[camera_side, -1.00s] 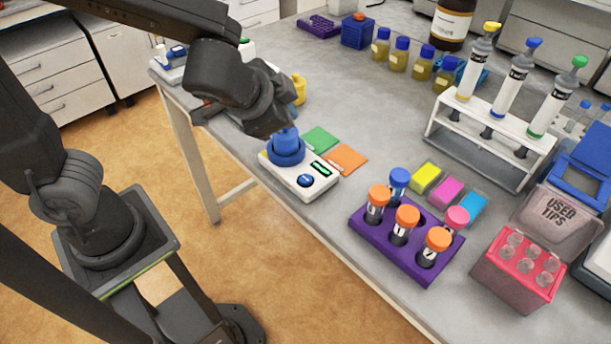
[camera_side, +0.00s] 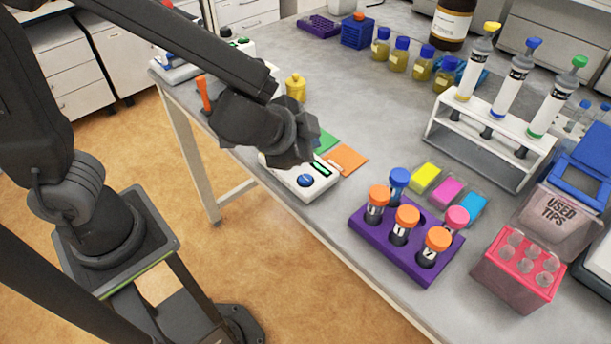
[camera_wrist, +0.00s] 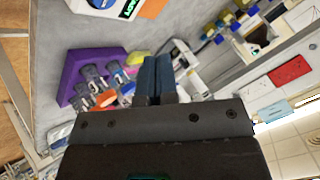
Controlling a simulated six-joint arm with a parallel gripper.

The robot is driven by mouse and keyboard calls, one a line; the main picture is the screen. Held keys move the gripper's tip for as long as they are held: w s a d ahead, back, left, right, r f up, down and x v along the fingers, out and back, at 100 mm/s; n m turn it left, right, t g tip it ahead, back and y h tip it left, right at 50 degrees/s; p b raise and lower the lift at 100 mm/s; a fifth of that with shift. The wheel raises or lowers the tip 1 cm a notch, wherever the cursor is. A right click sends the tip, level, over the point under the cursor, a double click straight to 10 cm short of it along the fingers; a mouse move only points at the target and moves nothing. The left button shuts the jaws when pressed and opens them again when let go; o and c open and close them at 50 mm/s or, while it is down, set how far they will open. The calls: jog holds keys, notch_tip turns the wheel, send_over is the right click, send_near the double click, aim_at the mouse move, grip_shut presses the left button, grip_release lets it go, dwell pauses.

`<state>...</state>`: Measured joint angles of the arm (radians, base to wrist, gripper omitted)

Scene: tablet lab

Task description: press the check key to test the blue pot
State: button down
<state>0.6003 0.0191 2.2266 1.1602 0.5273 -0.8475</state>
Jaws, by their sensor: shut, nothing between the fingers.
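The white tester (camera_side: 298,184) stands near the table's front edge, with a round blue key (camera_side: 306,180) and a lit green display (camera_side: 322,169). The key is uncovered in the side view. The tester (camera_wrist: 110,8) is cut off at the top of the wrist view, and the blue key (camera_wrist: 102,3) shows at that edge. My gripper (camera_wrist: 157,60) is shut and empty, its two blue fingers side by side. In the side view it is above the tester's back part and hides it. The blue pot cannot be seen; the wrist hides where it stood.
Green (camera_side: 326,142) and orange (camera_side: 346,159) pads lie beside the tester. A purple rack (camera_side: 407,243) with capped tubes stands to its right. A yellow pot (camera_side: 296,88) and an upright orange item (camera_side: 204,94) stand behind.

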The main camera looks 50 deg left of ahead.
aim_at(307, 180)
jog(key=shift+f, duration=2.85)
jog(key=shift+f, duration=0.1)
jog(key=shift+f, duration=0.3)
jog(key=shift+f, duration=0.4)
jog(key=shift+r, duration=0.15)
dwell(0.5)
jog(key=shift+r, duration=0.7)
jog(key=shift+r, duration=2.5)
